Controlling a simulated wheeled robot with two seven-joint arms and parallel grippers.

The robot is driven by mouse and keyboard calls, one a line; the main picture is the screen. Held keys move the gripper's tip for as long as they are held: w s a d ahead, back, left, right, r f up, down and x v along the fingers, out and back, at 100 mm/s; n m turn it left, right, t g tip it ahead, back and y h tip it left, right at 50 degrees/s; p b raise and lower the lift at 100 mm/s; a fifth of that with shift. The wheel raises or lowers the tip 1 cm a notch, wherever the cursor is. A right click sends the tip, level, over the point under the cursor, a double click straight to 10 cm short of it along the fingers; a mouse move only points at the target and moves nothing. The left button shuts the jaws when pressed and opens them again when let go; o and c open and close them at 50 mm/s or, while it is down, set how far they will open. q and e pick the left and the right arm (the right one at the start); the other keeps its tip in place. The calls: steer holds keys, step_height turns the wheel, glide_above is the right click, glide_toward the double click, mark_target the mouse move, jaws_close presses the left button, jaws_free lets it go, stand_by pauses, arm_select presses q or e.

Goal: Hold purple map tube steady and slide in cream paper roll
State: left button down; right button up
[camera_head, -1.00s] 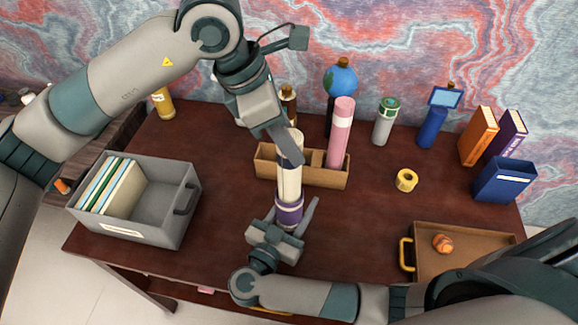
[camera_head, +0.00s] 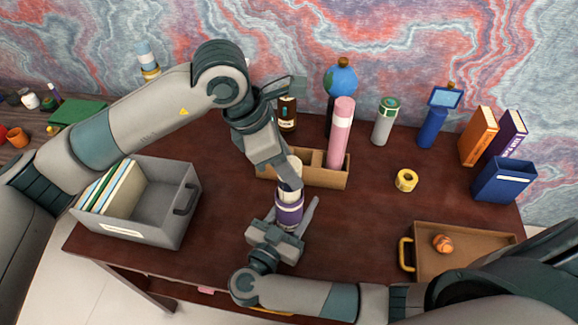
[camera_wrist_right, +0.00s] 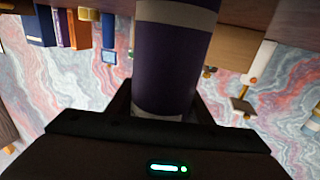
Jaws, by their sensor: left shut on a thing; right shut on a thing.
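The purple map tube (camera_head: 289,211) stands roughly upright near the desk's front middle, with pale bands. My right gripper (camera_head: 290,222) is shut on its lower part; the tube (camera_wrist_right: 172,60) also fills the middle of the right wrist view between the fingers. The cream paper roll (camera_head: 294,163) shows only in part above the tube, in line with it. My left gripper (camera_head: 288,172) is shut on the roll close above the tube's top. The left fingers hide much of the roll and the tube's mouth, so how deep the roll sits cannot be told.
A wooden holder (camera_head: 325,178) with a pink tube (camera_head: 340,133) stands just behind. A grey file bin (camera_head: 160,207) is at left, a brown tray (camera_head: 465,265) at right front. Yellow tape (camera_head: 406,180) lies right of centre. The desk between tape and purple tube is clear.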

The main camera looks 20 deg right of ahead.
arm_select(q)
steer(key=shift+f, duration=0.3)
steer(key=c, duration=1.2)
jaws_free()
steer(key=shift+f, duration=0.15)
steer(key=v, duration=1.2)
steer(key=shift+r, duration=0.25)
steer(key=shift+d, duration=0.1)
arm_select(e)
steer(key=o, duration=1.2)
steer(key=shift+c, duration=0.2)
